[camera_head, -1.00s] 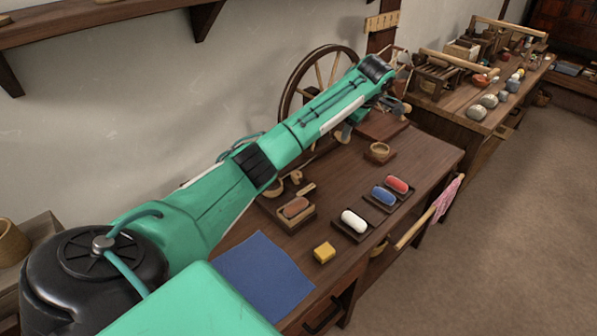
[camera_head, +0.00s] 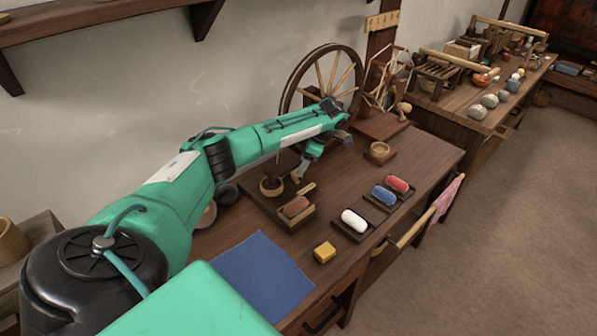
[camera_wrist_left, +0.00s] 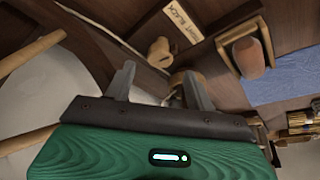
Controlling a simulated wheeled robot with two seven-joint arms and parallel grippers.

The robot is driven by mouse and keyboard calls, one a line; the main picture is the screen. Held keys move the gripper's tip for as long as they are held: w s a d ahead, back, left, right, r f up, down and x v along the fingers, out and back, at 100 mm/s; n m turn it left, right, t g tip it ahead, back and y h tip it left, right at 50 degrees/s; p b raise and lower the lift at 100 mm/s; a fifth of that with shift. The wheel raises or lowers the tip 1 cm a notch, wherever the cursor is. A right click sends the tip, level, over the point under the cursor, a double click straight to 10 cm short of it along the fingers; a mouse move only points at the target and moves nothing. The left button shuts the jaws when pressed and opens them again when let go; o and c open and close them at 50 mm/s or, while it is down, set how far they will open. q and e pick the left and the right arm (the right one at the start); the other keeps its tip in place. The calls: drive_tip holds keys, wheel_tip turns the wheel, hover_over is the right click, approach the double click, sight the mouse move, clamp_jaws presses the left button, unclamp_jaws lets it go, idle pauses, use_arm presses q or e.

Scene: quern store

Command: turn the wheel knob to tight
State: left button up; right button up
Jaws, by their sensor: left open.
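The wheel knob is a small tan wooden knob (camera_wrist_left: 160,52) beside a pale label plate (camera_wrist_left: 184,22) with dark lettering, partly legible. In the head view the knob (camera_head: 296,178) shows only partly below my gripper. My left gripper (camera_head: 322,158) is open above the table, near the knob and in front of the spoked wheel (camera_head: 300,83). In the wrist view the two fingers of the left gripper (camera_wrist_left: 160,84) are apart, and the knob appears beyond their tips, not gripped. The label's exact setting mark cannot be made out. My right gripper does not show.
A small wooden cup (camera_head: 271,187) and a tray with a brown roll (camera_head: 296,206) are close by. White (camera_head: 354,220), blue (camera_head: 384,195) and red (camera_head: 397,184) rolls sit in dark trays. A yellow block (camera_head: 324,252) and blue cloth (camera_head: 262,277) lie nearer.

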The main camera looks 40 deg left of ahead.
sight(297, 178)
use_arm(q)
drive_tip(key=x, duration=0.5)
drive_tip(key=shift+f, duration=0.1)
drive_tip(key=c, duration=1)
